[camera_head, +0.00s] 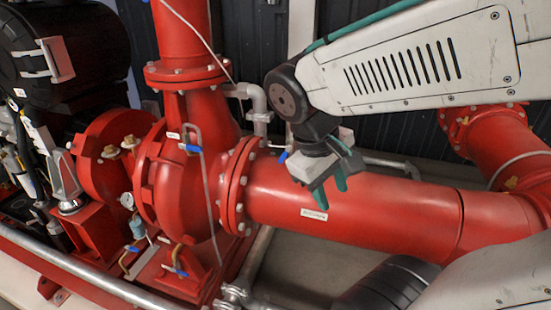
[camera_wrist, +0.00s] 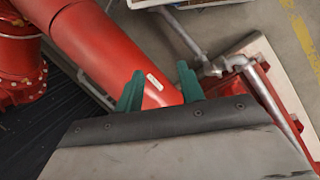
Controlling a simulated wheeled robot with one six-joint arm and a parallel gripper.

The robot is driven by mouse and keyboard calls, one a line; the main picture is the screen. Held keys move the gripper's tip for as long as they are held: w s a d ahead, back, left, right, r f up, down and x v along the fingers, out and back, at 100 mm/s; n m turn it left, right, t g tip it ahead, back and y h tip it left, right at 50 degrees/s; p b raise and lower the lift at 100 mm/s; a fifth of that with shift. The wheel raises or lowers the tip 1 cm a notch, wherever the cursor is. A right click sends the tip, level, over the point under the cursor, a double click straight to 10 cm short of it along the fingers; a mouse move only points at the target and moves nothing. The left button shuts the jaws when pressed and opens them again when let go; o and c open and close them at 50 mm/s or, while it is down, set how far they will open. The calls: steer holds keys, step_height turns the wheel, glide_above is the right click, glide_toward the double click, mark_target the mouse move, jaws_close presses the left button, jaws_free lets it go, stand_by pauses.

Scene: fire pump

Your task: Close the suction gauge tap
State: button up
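My gripper (camera_head: 331,190) hangs just in front of the thick red pipe (camera_head: 390,212). Its two green fingers stand apart with nothing between them; the wrist view (camera_wrist: 160,76) shows the same gap, with the pipe and its white label behind. A small blue tap handle (camera_head: 282,157) shows by the pipe's flange, left of my gripper and apart from it. Another blue handle (camera_head: 192,148) is on the pump casing, beside a thin grey tube. More blue handles (camera_head: 175,270) sit low by the pump base. I cannot tell which is the suction gauge tap.
The red pump casing (camera_head: 180,185) and its bolted flange (camera_head: 236,186) stand left of my gripper. A round gauge (camera_head: 127,200) is farther left. A grey rail (camera_head: 90,278) crosses the lower left. The wrist view shows grey piping (camera_wrist: 262,85) and bare floor on the right.

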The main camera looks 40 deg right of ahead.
steer(key=w+d+f+n+h, duration=0.4)
steer(key=w+d+n+h, duration=0.4)
steer(key=w+d+h, duration=0.5)
steer(key=n+t+y, duration=0.2)
steer(key=n+t, duration=0.9)
steer(key=t, duration=0.1)
glide_toward(283, 157)
steer(key=x, duration=0.8)
steer(key=shift+a, duration=0.1)
jaws_close()
